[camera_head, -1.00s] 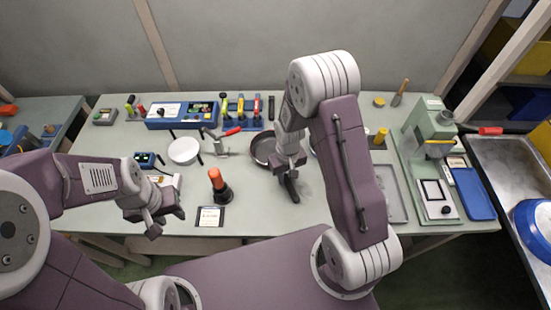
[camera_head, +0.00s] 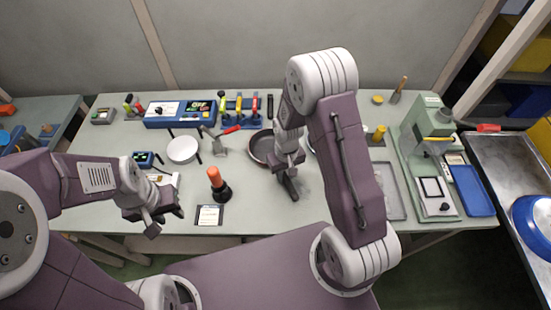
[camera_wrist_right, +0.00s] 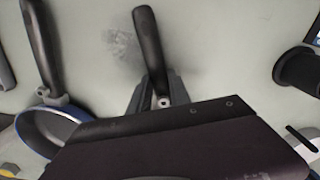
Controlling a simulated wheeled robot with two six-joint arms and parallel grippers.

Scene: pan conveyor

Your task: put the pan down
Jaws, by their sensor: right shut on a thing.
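The dark pan (camera_head: 259,148) with a reddish rim is at the middle of the table, partly hidden by my right arm. Its black handle (camera_head: 291,189) points toward the front edge. My right gripper (camera_head: 289,173) is shut on this handle. In the right wrist view the handle (camera_wrist_right: 149,45) rises from between the fingers (camera_wrist_right: 160,97); the pan body is hidden there. I cannot tell whether the pan touches the table. My left gripper (camera_head: 166,214) hovers over the table's front left, away from the pan; its finger gap is unclear.
A blue-rimmed pan (camera_wrist_right: 45,128) lies beside the held handle. An orange-topped black object (camera_head: 219,184) stands to the left, with a white pan (camera_head: 182,150) behind it. A grey tray (camera_head: 390,190) and green machine (camera_head: 425,125) are to the right.

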